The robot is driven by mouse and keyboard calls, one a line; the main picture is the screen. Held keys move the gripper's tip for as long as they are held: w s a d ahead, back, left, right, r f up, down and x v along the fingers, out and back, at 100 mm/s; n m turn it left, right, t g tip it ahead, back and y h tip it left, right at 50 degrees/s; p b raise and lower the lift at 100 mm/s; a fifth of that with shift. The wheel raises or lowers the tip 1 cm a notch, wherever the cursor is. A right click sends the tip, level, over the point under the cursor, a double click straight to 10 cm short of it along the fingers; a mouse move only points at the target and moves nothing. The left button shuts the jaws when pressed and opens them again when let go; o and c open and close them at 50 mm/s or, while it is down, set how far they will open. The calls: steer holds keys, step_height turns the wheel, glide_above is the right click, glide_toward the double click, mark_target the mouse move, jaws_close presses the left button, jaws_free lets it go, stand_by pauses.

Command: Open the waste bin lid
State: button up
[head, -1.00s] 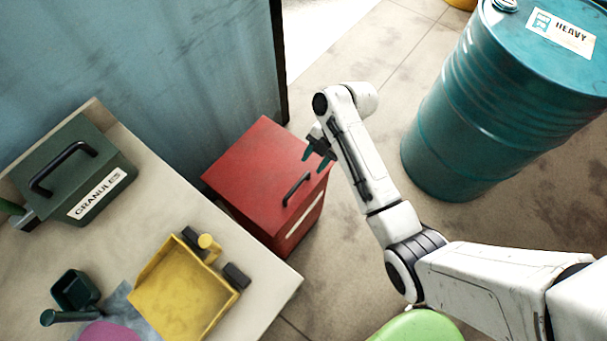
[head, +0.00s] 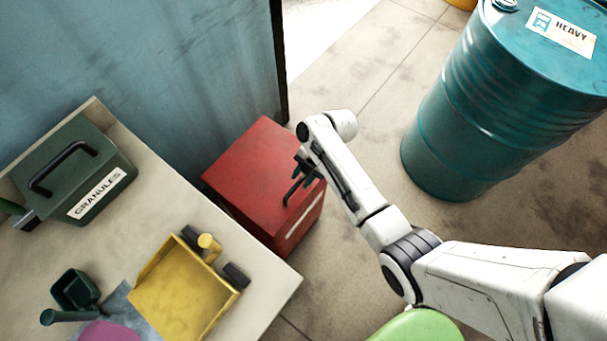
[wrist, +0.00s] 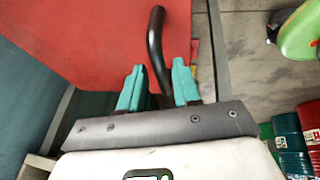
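The waste bin (head: 250,170) is a red box with a flat red lid, standing on the floor beside the bench; the lid is closed. A black bar handle (head: 291,192) sits on the lid near its front right edge. My gripper (head: 299,172) is over that edge, close to the handle. In the wrist view the handle (wrist: 155,45) runs between the two teal fingers of my gripper (wrist: 158,82), which stand apart with gaps on both sides. Whether the fingers are at the handle's height cannot be told.
A bench (head: 215,220) on the left holds a green granules box (head: 75,165), a yellow tray (head: 180,290) and a dark scoop (head: 75,290). A blue wall (head: 160,70) stands behind the bin.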

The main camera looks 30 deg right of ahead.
jaws_close()
steer(key=shift+r, duration=0.1)
stand_by(0.3)
